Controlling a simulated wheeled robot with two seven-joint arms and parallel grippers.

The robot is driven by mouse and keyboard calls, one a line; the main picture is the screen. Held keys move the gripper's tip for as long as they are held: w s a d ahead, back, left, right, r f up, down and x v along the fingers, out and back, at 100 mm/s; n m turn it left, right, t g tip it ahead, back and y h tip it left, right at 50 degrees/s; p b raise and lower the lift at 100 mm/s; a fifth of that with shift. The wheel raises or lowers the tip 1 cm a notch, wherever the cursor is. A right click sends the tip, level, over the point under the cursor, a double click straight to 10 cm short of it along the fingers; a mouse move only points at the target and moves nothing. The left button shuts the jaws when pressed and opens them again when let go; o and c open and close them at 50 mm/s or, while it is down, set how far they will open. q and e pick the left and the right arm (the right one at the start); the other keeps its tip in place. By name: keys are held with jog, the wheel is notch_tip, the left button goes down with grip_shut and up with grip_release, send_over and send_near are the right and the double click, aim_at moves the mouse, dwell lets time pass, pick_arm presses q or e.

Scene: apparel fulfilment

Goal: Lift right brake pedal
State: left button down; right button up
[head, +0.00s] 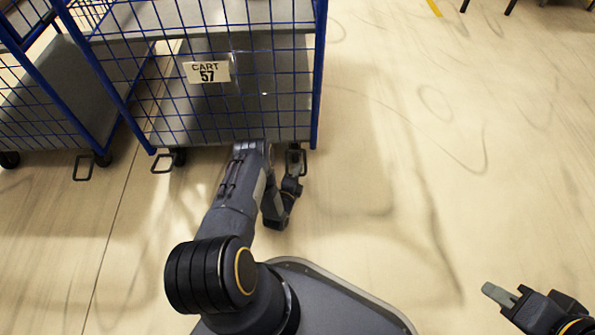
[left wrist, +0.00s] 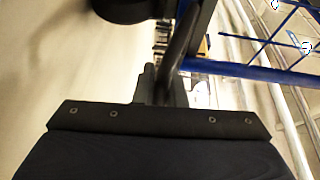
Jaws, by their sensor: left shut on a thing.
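A blue wire cart (head: 318,75) with a "CART 57" sign stands ahead of me. Its right brake pedal (head: 296,152), a small dark loop, juts out under the right front corner. My left gripper (head: 294,172) is at this pedal. In the left wrist view, the dark bar of the pedal (left wrist: 181,45) runs up from my left gripper (left wrist: 160,88), which is shut on it; the far finger is partly hidden. My right gripper (head: 497,292) is low at the right, above bare floor, away from the cart; its finger gap does not show.
The cart's left pedal (head: 163,161) hangs under its left front corner. A second blue cart (head: 62,88) with its own pedal (head: 82,167) stands close on the left. A dark wheel (left wrist: 120,8) shows in the left wrist view. The floor (head: 450,150) to the right is clear.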

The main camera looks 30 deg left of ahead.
pick_arm(q)
notch_tip(320, 180, up, 4)
jog(key=g+p, duration=0.2)
jog(key=p, duration=0.1)
jog(key=n+g+h+p, duration=0.1)
jog(key=g+p, duration=0.1)
jog(key=p, duration=0.1)
jog(key=shift+s+d+n+g, duration=0.1)
jog(key=shift+s+n+g, duration=0.05)
jog(key=shift+n+g, duration=0.15)
jog(key=shift+r, duration=0.2)
jog(key=c, duration=1.5)
grip_release()
jog(key=shift+p, duration=0.3)
jog(key=a+p+v, duration=0.1)
jog(key=p+v, duration=0.2)
jog(key=v, duration=0.4)
jog(key=shift+s+d+r, duration=0.2)
jog(key=shift+s+d, duration=0.15)
jog(key=shift+d, duration=0.05)
